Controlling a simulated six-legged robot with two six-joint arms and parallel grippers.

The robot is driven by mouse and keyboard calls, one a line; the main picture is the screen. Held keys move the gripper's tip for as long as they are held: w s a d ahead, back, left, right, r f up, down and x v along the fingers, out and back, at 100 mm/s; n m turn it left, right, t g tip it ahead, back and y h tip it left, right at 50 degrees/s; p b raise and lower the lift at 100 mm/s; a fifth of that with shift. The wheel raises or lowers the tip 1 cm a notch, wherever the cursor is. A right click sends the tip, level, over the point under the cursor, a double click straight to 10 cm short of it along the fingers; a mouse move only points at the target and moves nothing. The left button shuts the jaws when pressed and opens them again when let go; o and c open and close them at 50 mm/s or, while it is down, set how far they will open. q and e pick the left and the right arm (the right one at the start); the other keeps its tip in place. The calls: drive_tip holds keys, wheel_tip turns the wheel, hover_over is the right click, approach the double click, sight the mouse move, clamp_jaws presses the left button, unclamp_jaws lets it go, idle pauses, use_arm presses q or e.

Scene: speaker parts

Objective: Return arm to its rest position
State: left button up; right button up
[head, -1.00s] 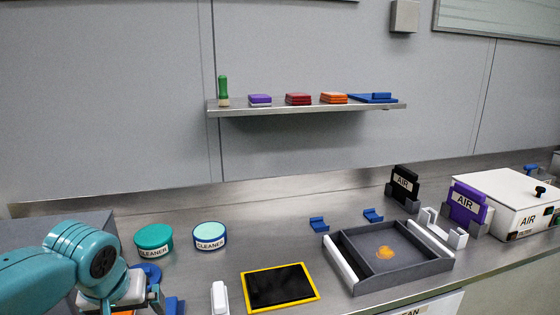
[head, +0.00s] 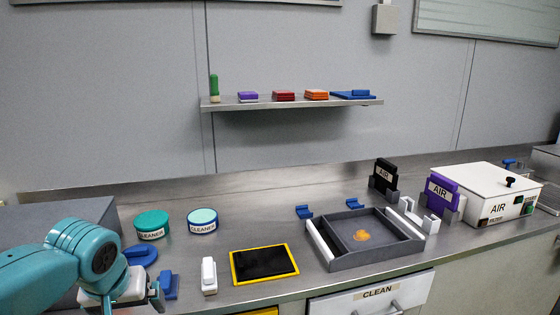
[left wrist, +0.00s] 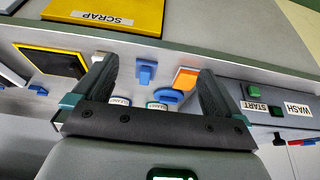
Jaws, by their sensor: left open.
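My left arm, teal, comes in at the lower left of the head view. Its gripper (head: 150,297) points down over the left part of the bench, partly hidden by the wrist and cut by the frame edge. In the left wrist view the two dark fingers of this gripper (left wrist: 157,68) stand wide apart with nothing gripped. Between and beyond them show a blue block (left wrist: 146,74) and an orange-and-white piece (left wrist: 186,78). My right gripper is in neither view.
Two cleaner tins (head: 152,225), a white bottle-like piece (head: 209,276) and a yellow-framed black pad (head: 264,263) lie right of the arm. A grey tray (head: 372,256) and white AIR box (head: 487,192) stand farther right. A shelf (head: 290,104) hangs above.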

use_arm(q)
drive_tip(key=s+d+f+m+g+h+p, duration=0.15)
drive_tip(key=d+f, duration=0.35)
drive_tip(key=f, duration=0.5)
drive_tip(key=s+d+f+m+g+h+p, duration=0.1)
drive_tip(key=d+f+h+p, duration=0.3)
drive_tip(key=f, duration=0.6)
drive_tip(key=s+d+f+p, duration=0.1)
drive_tip(key=s+d+f, duration=0.2)
drive_tip(key=s+f, duration=0.3)
drive_tip(key=s+d+f+n+g+p, duration=0.1)
drive_tip(key=s+d+f, duration=0.2)
drive_tip(key=s, duration=0.9)
wheel_tip(320, 180, down, 4)
drive_tip(key=shift+r, duration=0.1)
